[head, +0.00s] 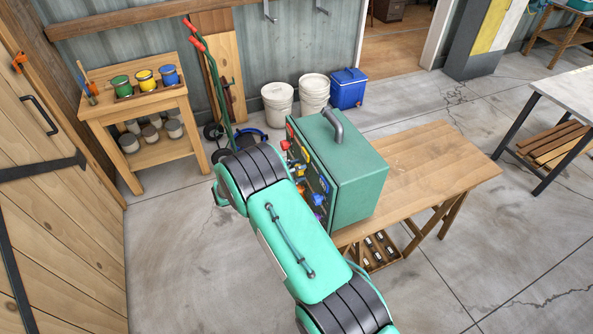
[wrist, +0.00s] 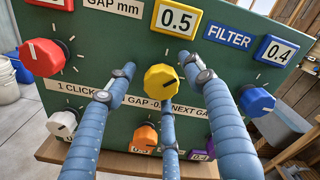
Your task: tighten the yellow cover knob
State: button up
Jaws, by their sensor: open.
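The yellow knob (wrist: 161,84) sits on the front of a green box (head: 359,177), at the middle of the wrist view. A dark line on its face points to the right. My gripper (wrist: 157,80) has three blue fingers, spread open around the knob: one left, one right, one below. I cannot tell whether any fingertip touches it. A yellow display (wrist: 176,20) above it reads 0.5. A label strip (wrist: 75,88) behind the fingers is partly hidden. In the head view my arm hides part of the box's front and my gripper.
A red knob (wrist: 42,57), a blue knob (wrist: 256,101), a white knob (wrist: 62,123) and an orange knob (wrist: 146,137) surround the yellow one. The box stands on a wooden table (head: 440,170) with bare top to its right.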

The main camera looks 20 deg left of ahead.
jog(key=c, duration=1.2)
jog(key=shift+o, duration=0.2)
jog(key=shift+m+b, duration=0.35)
jog(key=shift+m, duration=0.05)
jog(key=m+b, duration=0.2)
jog(key=m, duration=0.1)
jog(key=shift+r+b, duration=0.1)
jog(key=shift+b, duration=0.2)
jog(key=m+b, duration=0.3)
jog(key=m, duration=0.2)
jog(key=m+b, duration=0.2)
jog(key=m, duration=0.2)
jog(key=shift+m+b, duration=0.3)
jog(key=shift+b, duration=0.1)
jog(key=m+b, duration=0.2)
jog(key=m, duration=0.2)
jog(key=shift+b, duration=0.3)
jog(key=shift+r+m, duration=0.1)
jog(key=shift+m, duration=0.2)
